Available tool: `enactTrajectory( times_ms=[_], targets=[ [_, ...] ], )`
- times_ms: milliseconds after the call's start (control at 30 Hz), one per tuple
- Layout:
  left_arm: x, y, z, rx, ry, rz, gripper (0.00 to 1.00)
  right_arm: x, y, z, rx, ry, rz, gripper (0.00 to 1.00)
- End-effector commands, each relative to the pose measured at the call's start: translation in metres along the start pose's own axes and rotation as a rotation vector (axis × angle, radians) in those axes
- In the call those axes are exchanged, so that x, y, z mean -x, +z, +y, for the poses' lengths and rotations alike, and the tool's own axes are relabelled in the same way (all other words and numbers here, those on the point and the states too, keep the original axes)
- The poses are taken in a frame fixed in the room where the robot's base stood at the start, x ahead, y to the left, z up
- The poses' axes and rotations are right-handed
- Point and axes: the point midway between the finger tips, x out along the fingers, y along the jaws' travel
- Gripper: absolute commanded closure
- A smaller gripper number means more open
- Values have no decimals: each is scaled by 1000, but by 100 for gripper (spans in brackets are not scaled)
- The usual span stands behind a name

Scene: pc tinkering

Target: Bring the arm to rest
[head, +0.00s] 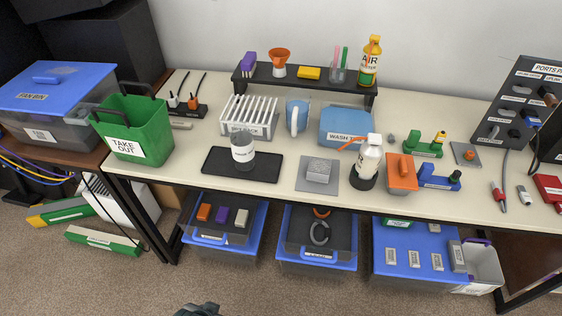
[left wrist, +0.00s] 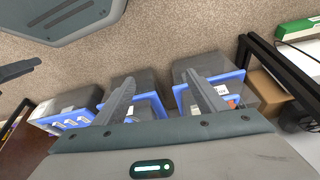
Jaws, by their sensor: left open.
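My left gripper (left wrist: 160,82) is open and empty in the left wrist view, its two fingers apart. It points toward the blue-rimmed bins under the workbench, with carpet showing beyond. In the head view only a small dark part of me shows at the bottom edge, low over the floor and clear of the bench (head: 290,205). I cannot tell for certain which part it is. My right gripper is not identifiable in either view.
Under the bench stand bins: a left bin (head: 207,250), a middle bin (head: 317,262) and a right bin (head: 415,268). A green take-out basket (head: 135,125) and a dark mat (head: 268,167) sit on the bench. The carpet (head: 110,285) in front is mostly clear.

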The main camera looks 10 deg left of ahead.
Motion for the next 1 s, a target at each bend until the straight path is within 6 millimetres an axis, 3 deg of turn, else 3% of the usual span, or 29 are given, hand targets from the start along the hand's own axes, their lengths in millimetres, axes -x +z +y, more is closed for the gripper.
enactTrajectory(
  times_ms=[100,300,500,700,1000],
  targets=[
    [-42,12,5,-2,7,15,35,2,-4,0,3,0,19,69],
    [-103,40,14,-6,19,54,35,2,-11,-1,7,-1,52,69],
    [-144,71,20,-9,28,88,35,2,-20,-2,11,-2,83,69],
    [-161,88,23,-12,33,108,35,2,-25,-7,11,-8,104,69],
    [-163,91,24,-12,33,111,35,1,-18,-12,10,-13,97,69]
  ],
)
